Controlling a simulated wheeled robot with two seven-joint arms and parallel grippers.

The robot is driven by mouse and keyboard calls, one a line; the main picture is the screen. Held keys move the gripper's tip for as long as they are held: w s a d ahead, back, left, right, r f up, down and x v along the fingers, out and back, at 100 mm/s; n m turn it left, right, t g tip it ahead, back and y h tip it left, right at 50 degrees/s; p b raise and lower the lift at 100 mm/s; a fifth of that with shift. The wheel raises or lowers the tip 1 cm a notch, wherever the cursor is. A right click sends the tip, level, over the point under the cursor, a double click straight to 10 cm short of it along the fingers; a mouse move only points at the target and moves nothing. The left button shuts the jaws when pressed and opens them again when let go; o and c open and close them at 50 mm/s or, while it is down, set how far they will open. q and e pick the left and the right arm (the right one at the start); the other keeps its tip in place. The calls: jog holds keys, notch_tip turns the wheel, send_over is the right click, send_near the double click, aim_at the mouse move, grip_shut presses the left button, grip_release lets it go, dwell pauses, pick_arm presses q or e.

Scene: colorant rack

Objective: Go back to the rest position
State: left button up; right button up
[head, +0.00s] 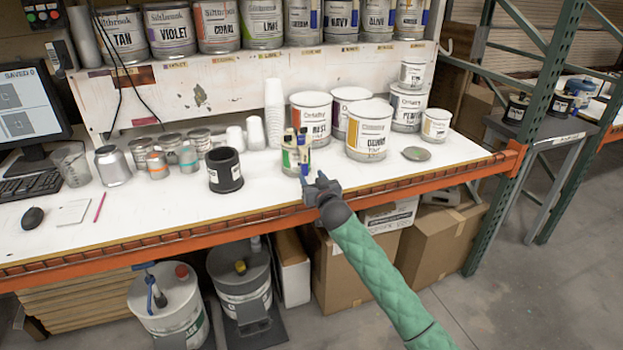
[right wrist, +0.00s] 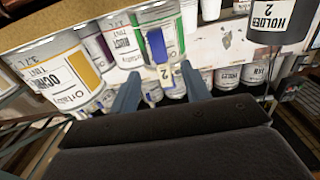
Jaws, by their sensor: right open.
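My right gripper (head: 322,183) is at the front edge of the white bench, at the end of my green-sleeved arm. Its two fingers are apart in the right wrist view (right wrist: 160,86). A clear container with upright green and blue pieces (head: 291,158) stands just behind and left of it. My left gripper is not in view.
White paint cans (head: 369,132) stand behind the gripper, and labelled cans (head: 170,30) line the shelf above. Small jars, a monitor (head: 28,108) and a mouse (head: 32,217) are at left. The orange bench beam (head: 200,240) runs below.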

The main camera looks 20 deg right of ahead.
jog(key=s+a+f+g+h, duration=0.15)
jog(key=s+f+g, duration=0.25)
jog(key=s+f, duration=0.7)
jog(key=s+a+f+g+y, duration=0.1)
jog(key=s+a+f+g, duration=0.2)
jog(key=s+f, duration=0.8)
jog(key=s+a+n+g, duration=0.2)
jog(key=s+g, duration=0.6)
jog(key=s, duration=2.5)
jog(key=s+a+f, duration=0.1)
jog(key=a+f, duration=0.1)
jog(key=f, duration=1.3)
jog(key=s+a+f+g, duration=0.1)
jog(key=a+f, duration=0.2)
jog(key=f, duration=1.2)
jog(key=shift+s+f+g+y, duration=0.2)
jog(key=shift+s+g+y, duration=0.15)
jog(key=shift+y, duration=0.1)
jog(key=shift+w+r, duration=0.1)
